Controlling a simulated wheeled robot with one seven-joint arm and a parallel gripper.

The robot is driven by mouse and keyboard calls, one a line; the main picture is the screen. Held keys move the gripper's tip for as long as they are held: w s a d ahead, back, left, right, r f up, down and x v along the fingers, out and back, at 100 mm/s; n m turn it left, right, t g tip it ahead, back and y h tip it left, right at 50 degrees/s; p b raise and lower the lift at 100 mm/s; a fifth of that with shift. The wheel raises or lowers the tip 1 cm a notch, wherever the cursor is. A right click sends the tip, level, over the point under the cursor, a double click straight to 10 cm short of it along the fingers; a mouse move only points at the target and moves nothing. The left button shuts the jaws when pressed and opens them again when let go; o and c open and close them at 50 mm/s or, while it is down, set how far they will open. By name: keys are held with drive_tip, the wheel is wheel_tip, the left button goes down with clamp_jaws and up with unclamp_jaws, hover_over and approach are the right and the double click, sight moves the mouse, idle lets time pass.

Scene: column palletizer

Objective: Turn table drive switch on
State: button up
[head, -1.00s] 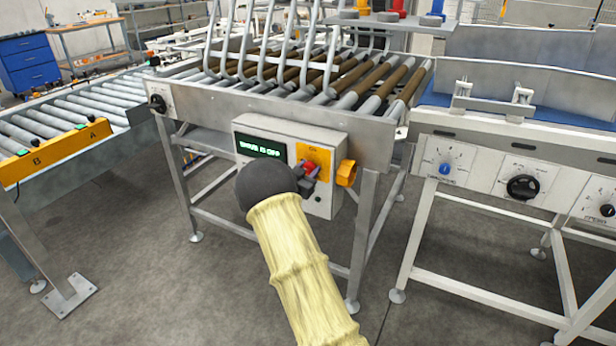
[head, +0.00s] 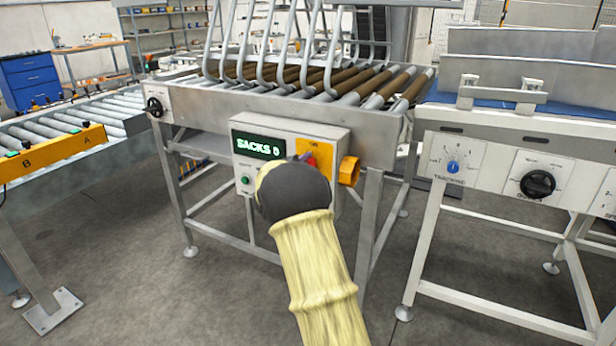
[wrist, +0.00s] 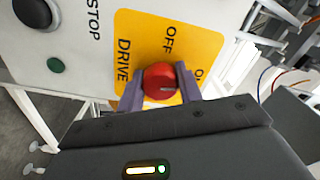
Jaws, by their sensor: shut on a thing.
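The red drive switch knob (wrist: 160,78) sits on a yellow plate (wrist: 205,45) marked DRIVE, OFF and a partly cut-off ON. My gripper (wrist: 160,84) has its two purple-grey fingers on either side of the knob, shut on it. A short pale mark shows on the knob's face; which label it points to is hard to tell. In the head view the yellow plate (head: 315,146) is on the control box, and my dark wrist hides most of the knob.
A green button (head: 245,181) is on the box below the display. An orange knob (head: 349,171) sticks out at the box's right. A roller table (head: 375,127) stands above. A white machine with dials (head: 452,167) is right; a roller conveyor (head: 85,112) is left.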

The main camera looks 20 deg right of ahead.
drive_tip(key=shift+f+m+b, duration=0.15)
drive_tip(key=shift+m+b, duration=0.95)
drive_tip(key=shift+m, duration=0.2)
drive_tip(key=o, duration=1)
drive_tip(key=p+v, duration=0.1)
drive_tip(key=v, duration=1.6)
drive_tip(key=shift+s+a+p, duration=0.2)
drive_tip(key=shift+p, duration=0.2)
drive_tip(key=shift+w, duration=0.1)
